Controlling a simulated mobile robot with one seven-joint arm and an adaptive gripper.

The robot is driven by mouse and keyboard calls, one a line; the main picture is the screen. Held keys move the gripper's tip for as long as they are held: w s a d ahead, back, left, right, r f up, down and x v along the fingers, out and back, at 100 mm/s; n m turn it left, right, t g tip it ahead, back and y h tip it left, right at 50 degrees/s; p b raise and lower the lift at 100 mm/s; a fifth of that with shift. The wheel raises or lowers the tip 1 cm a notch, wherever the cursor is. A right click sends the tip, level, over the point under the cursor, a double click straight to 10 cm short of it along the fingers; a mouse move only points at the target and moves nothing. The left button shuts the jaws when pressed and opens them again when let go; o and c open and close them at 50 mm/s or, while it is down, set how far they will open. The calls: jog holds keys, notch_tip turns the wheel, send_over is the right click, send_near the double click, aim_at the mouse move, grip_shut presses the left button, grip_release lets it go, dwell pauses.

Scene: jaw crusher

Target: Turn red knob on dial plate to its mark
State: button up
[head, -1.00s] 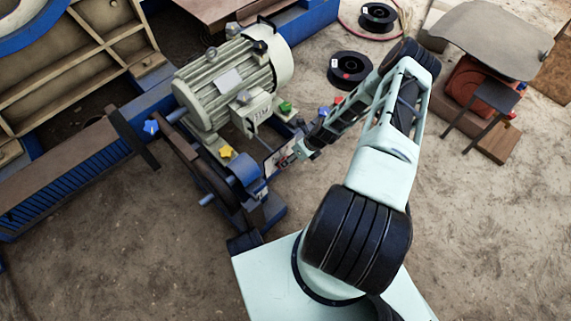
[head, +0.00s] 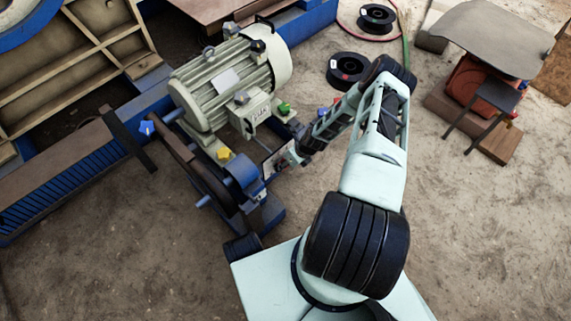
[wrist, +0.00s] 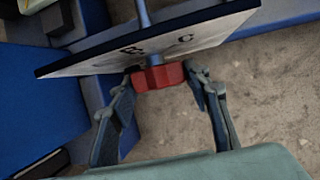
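The red knob (wrist: 158,78) sits on the face of the dial plate (wrist: 215,30) in the wrist view. Dark letters, one of them a C, show on the plate beside the knob. The fingers of my gripper (wrist: 160,82) stand on either side of the knob, their tips at its left and right ends. No clear gap shows, but I cannot tell whether they press on it. In the head view my gripper (head: 291,157) is right at the plate (head: 269,166), beside the motor, and the knob cannot be made out there.
The grey motor (head: 222,83) with yellow and green knobs stands behind and left of the plate. A blue pulley guard (head: 240,172) is just left of it. Black spools (head: 347,70) lie behind my arm. Bare ground is open at lower left and right.

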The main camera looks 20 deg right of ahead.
jog(key=c, duration=0.4)
jog(key=shift+c, duration=0.2)
jog(key=shift+r+p, duration=0.1)
jog(key=shift+p, duration=0.2)
jog(key=shift+s+a+r+h+p, duration=0.1)
jog(key=shift+a+h+p, duration=0.1)
jog(key=shift+h+p, duration=0.65)
jog(key=shift+a+n+t+h+p, duration=0.1)
jog(key=shift+n+t+h+p, duration=0.4)
jog(key=shift+h, duration=0.45)
jog(key=shift+f+t+h, duration=0.25)
jog(key=shift+t+h, duration=0.45)
jog(key=shift+h, duration=0.5)
jog(key=o, duration=1.1)
